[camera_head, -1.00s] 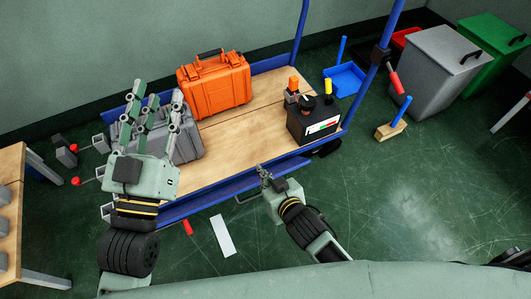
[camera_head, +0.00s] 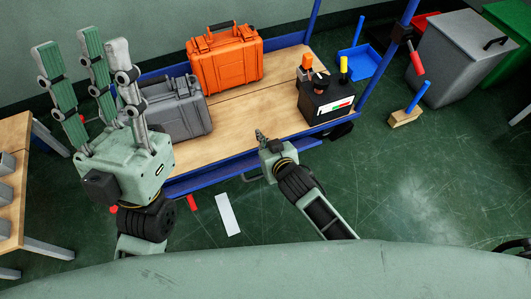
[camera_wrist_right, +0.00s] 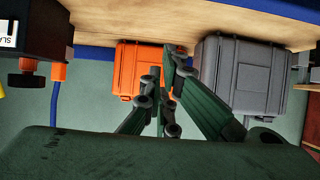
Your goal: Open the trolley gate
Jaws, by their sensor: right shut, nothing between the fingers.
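The trolley has a wooden deck (camera_head: 235,120) in a blue frame (camera_head: 215,180), with blue posts on its far and right sides. I cannot clearly tell which part of the frame is the gate. My left gripper (camera_head: 84,48) is raised left of the trolley, its long green and grey fingers spread open and empty. My right gripper (camera_head: 262,136) is at the trolley's front edge, fingers together and empty. In the right wrist view its fingers (camera_wrist_right: 165,80) point toward the deck and the cases; that view looks upside down. Whether it touches the frame is unclear.
On the deck stand an orange case (camera_head: 226,60), a grey case (camera_head: 178,108) and a black box (camera_head: 325,98) with an orange-topped knob. A wooden table (camera_head: 18,185) stands at the left.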

